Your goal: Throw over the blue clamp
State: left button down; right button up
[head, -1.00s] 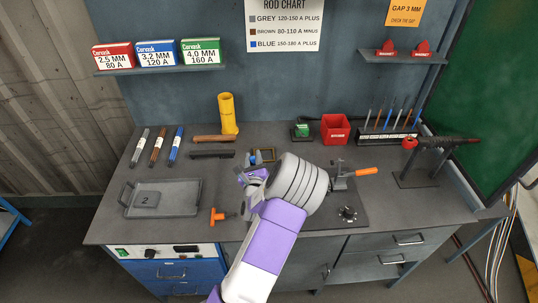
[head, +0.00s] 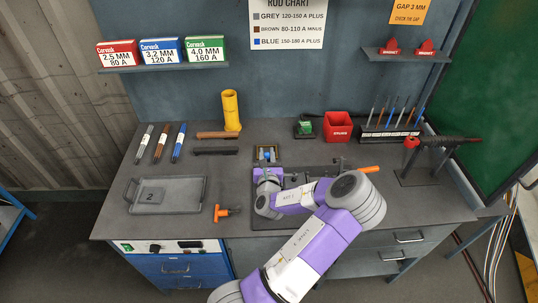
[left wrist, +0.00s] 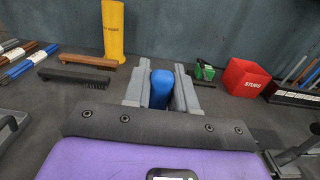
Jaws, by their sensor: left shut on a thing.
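The blue clamp handle (left wrist: 161,88) stands between the two grey fingers of my left gripper (left wrist: 161,80) in the left wrist view. The gripper is shut on it. In the head view my left gripper (head: 267,168) points toward the back of the bench, and a small blue part of the clamp (head: 265,155) shows at its fingertips inside a tan frame. The lower part of the clamp is hidden by the gripper. My right gripper is not in view.
An orange-handled tool (head: 228,212) lies left of my arm, and another orange handle (head: 369,169) shows behind it. A grey tray (head: 187,203), yellow tube (head: 231,111), brush (head: 214,151), red box (head: 338,127) and rod rack (head: 390,133) stand around.

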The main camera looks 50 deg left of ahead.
aim_at(269, 159)
pick_arm(q)
jog(key=shift+w, duration=0.1)
jog(key=c, duration=1)
grip_release()
jog(key=shift+w+d, duration=0.1)
jog(key=v, duration=0.7)
jog(key=shift+s+d, duration=0.25)
